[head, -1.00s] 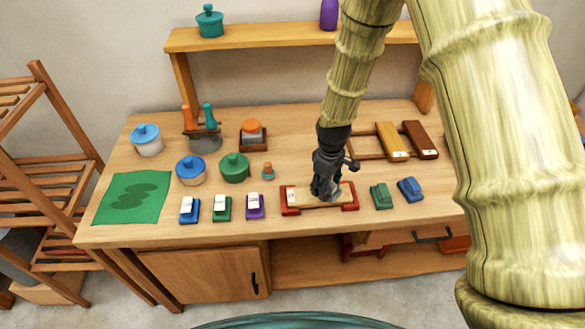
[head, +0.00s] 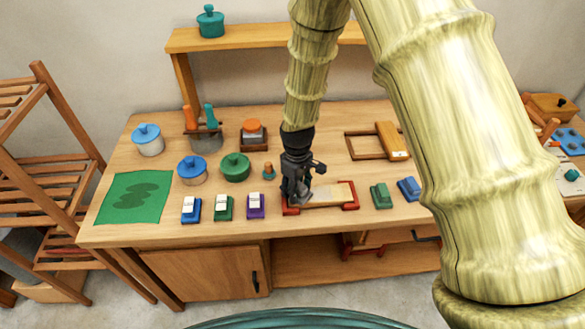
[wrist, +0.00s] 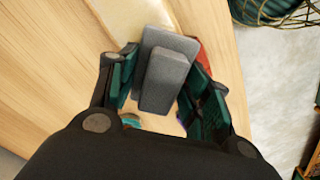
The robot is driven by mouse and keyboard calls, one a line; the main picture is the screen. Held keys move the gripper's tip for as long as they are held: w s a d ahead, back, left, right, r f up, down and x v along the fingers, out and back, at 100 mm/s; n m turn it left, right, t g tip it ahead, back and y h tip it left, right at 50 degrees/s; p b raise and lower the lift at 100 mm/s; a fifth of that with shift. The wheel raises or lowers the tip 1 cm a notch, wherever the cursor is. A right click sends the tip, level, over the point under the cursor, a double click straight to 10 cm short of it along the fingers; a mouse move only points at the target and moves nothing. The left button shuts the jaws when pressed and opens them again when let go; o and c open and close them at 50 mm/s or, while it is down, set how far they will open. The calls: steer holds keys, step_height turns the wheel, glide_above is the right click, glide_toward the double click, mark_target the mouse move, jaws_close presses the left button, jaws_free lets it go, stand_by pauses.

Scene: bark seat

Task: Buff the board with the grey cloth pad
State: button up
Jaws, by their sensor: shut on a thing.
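The board (head: 340,193) is a flat wooden piece lying lengthwise in a red holder (head: 352,206) with red ends, near the table's front edge. My gripper (head: 297,197) is over the board's left end, pointing down. It is shut on the grey cloth pad (wrist: 168,68), a grey block with a raised grip between the fingers in the wrist view. The pad is low at the board's surface; I cannot tell for certain that it touches. The board also shows beyond the pad in the wrist view (wrist: 132,18). My gripper hides the holder's left end in part.
Purple (head: 255,206), green (head: 223,208) and blue (head: 191,210) white-topped blocks stand left of the holder. A green block (head: 381,196) and a blue block (head: 409,189) sit right. Behind are a small orange-topped item (head: 268,171) and a wooden frame (head: 361,146).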

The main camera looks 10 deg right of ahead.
steer(key=shift+w+a+r+p, duration=0.15)
steer(key=shift+r+p, duration=0.45)
steer(key=shift+r, duration=0.65)
steer(key=shift+s+r+p, duration=0.2)
steer(key=shift+r+p, duration=0.3)
steer(key=shift+r, duration=0.25)
steer(key=shift+r+p, duration=1.4)
steer(key=shift+r, duration=0.75)
steer(key=shift+f, duration=0.1)
